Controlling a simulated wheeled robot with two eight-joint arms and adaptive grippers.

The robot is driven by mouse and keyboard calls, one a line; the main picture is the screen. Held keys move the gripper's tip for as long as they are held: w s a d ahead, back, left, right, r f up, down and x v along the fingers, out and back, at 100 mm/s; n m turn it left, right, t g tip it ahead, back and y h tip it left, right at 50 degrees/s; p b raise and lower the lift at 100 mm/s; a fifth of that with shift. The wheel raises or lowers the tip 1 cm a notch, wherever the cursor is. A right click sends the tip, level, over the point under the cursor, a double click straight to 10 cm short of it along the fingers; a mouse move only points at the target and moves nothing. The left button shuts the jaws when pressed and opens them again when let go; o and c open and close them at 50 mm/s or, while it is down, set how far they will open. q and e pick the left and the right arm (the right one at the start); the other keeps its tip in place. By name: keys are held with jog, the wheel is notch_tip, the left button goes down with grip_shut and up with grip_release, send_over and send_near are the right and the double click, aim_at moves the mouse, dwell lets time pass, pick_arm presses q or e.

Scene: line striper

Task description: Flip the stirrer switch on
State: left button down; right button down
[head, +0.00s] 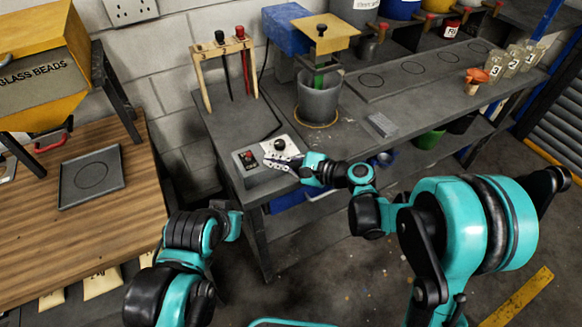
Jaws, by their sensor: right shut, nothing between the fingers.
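The stirrer's control box (262,171) sits at the front left corner of the grey bench. Its left part carries a dark switch with a red patch (248,159); whether it is on or off is too small to tell. Its right part is a white plate with a black knob (280,143). My right gripper (270,162) is shut and empty, over the box just right of the switch and below the knob. Whether it touches the box is unclear. The stirrer (319,62) stands behind, over a grey bucket (320,100). My left arm shows at the lower left; its fingers do not show.
A wooden rack (226,44) with hanging tools stands behind the box. A small grey block (382,124) lies on the grey bench (352,142). A wooden table (50,225) with a dark tray (92,176) is at left, with a gap between it and the bench.

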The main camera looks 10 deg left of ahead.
aim_at(249, 157)
jog(key=shift+s+a+r, duration=0.15)
jog(key=shift+a+r, duration=0.1)
jog(key=shift+a, duration=0.3)
jog(key=shift+s+a+r, duration=0.15)
jog(key=shift+a+r, duration=0.1)
jog(key=shift+a, duration=0.25)
jog(key=shift+a+r, duration=0.2)
jog(key=shift+a, duration=0.05)
jog(key=shift+r, duration=0.2)
jog(key=shift+w+p, duration=0.1)
jog(key=shift+p, duration=0.25)
jog(key=shift+w+a+r+m+g+h+p, duration=0.15)
jog(key=shift+m+g+h+p, duration=0.15)
jog(key=shift+h+p, duration=0.15)
